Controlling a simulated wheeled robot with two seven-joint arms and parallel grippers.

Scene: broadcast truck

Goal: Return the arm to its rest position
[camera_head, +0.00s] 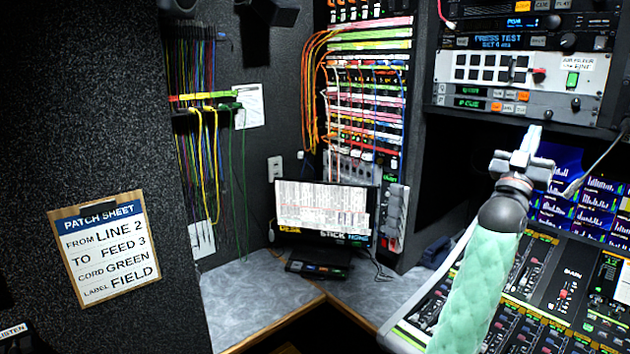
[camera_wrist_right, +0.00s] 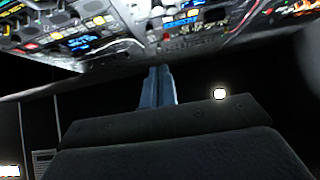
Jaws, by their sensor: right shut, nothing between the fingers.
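My right arm, in a pale green quilted sleeve, comes up from the bottom right of the head view. Its gripper (camera_head: 533,138) points up in front of the dark recess below the rack units, with its fingers together and nothing in them. In the right wrist view the two fingers (camera_wrist_right: 158,85) also lie side by side with no gap that I can see. My left arm and gripper are not in view.
The mixing console (camera_head: 545,290) and blue screens (camera_head: 588,190) lie beside and behind my right arm. Rack units (camera_head: 520,65) are above. A monitor (camera_head: 322,212) stands on the grey desk (camera_head: 250,295). A patch sheet (camera_head: 108,250) hangs at left, near hanging cords (camera_head: 207,140).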

